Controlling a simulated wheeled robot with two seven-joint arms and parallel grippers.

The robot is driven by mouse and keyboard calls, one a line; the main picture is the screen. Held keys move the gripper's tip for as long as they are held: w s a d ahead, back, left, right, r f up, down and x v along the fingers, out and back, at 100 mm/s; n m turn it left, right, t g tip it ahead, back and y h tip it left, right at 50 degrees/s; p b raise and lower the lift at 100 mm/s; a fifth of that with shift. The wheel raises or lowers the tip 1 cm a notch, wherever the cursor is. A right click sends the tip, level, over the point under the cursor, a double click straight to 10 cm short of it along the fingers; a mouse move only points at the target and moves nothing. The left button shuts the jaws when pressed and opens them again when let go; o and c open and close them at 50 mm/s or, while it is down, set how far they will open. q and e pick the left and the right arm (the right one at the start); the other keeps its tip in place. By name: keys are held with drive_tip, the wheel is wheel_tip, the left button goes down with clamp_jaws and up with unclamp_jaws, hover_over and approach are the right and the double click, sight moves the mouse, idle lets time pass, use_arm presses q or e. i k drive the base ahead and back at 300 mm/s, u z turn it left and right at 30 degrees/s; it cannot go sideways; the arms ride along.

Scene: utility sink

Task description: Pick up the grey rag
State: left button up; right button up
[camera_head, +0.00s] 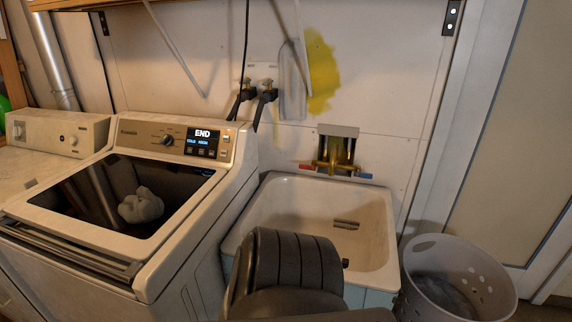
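A long grey cloth (292,92), which looks like the grey rag, hangs against the wall above and left of the sink, beside the taps. Neither of my grippers is in view, and nothing is seen touching either cloth. A dark ribbed part of my own body covers the front of the sink.
The utility sink (285,190) has a brass tap (335,150) at its back, and its visible basin looks empty. A perforated laundry basket (480,270) stands on the right with something greyish inside. A second machine (60,132) stands at the left.

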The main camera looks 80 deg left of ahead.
sight(144, 206)
drive_tip(key=i, duration=1.4)
drive_tip(key=u, duration=3.55)
drive_tip(key=i, duration=0.5)
drive_tip(key=z, duration=0.05)
